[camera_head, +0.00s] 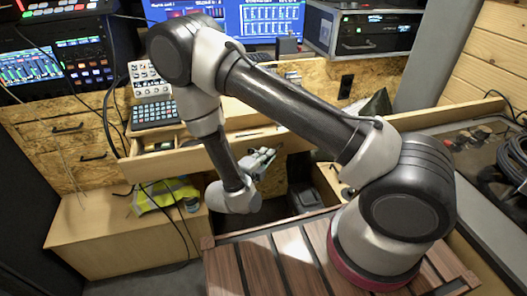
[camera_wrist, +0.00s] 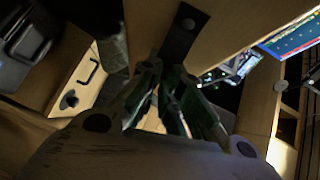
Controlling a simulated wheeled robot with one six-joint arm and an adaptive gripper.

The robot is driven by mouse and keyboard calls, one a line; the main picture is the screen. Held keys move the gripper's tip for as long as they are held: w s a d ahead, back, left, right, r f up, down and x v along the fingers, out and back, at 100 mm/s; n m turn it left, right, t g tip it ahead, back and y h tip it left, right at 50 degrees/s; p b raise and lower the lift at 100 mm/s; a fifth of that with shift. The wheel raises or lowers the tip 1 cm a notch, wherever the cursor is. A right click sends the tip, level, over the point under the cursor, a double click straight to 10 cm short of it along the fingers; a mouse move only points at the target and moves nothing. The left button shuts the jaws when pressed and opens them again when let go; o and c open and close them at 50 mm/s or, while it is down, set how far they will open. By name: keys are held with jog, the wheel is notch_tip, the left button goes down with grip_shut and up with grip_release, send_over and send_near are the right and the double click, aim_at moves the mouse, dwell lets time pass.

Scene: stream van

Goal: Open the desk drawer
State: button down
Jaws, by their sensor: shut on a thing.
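The desk drawer (camera_head: 190,160) is a wide, light wooden drawer below the desktop. It stands out from the desk, and part of its inside shows behind the front board; my arm hides much of its right part. In the wrist view, a dark strap pull with a round rivet (camera_wrist: 182,34) hangs on the wooden drawer front (camera_wrist: 235,25). My gripper (camera_head: 265,154) is at the drawer front, and its fingers (camera_wrist: 164,72) are closed at the lower end of the strap. The exact contact is dark and partly hidden by the fingers.
A mixer and keypad (camera_head: 153,112) and monitors (camera_head: 270,20) stand on the desk. A low wooden box (camera_head: 90,225) with a yellow vest (camera_head: 165,194) is at left. Black cables hang by the drawer's left end. A slatted wooden surface (camera_head: 255,262) lies below my arm.

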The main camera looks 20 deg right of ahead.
jog(key=shift+s+f, duration=0.1)
jog(key=shift+s, duration=0.65)
jog(key=c, duration=1.6)
grip_release()
